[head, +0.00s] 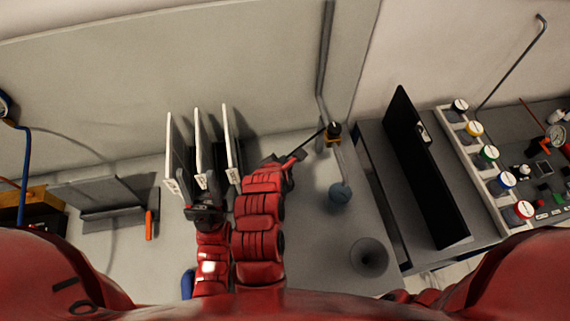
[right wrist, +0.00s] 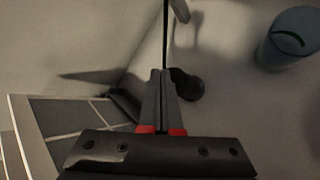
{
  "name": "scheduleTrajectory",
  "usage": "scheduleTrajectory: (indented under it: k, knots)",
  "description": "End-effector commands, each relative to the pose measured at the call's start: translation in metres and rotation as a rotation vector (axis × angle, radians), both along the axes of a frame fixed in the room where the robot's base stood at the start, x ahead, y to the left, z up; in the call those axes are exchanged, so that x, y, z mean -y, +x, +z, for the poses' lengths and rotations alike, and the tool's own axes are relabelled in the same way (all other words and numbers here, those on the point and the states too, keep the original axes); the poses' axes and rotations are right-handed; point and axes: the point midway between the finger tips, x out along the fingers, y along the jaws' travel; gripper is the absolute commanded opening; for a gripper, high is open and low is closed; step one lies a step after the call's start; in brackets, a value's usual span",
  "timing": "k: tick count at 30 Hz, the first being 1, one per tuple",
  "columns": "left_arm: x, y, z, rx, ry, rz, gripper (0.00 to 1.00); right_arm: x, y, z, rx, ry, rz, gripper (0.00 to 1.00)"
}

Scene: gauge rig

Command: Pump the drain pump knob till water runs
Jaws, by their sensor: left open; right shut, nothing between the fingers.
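A dark knob on a brass-coloured base (head: 333,132) stands by the grey pipe at the back of the bench. A round blue piece (head: 340,193) sits in front of it. I cannot tell which of them is the drain pump knob. My right gripper (head: 299,153) is shut and empty, left of the dark knob, with a thin dark rod running between them. In the right wrist view its fingers (right wrist: 161,75) are together, beside a short dark cylinder (right wrist: 187,84). My left gripper (head: 204,186) is open by the upright white panels (head: 200,150).
A dark funnel-like opening (head: 369,257) is at the front right of the bench. A black upright panel (head: 422,170) and a rack of coloured knobs (head: 488,153) stand further right. An orange-handled tool (head: 150,225) lies left. A blue-grey round vessel (right wrist: 290,38) shows in the right wrist view.

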Motion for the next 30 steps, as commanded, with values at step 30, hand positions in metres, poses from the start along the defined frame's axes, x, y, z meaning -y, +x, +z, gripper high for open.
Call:
scheduleTrajectory:
  k: [30]
  knots:
    - [0.000,0.000,-0.014,0.000,0.000,0.000,0.50,0.000,0.000,-0.008,0.000,0.000,0.000,0.00]
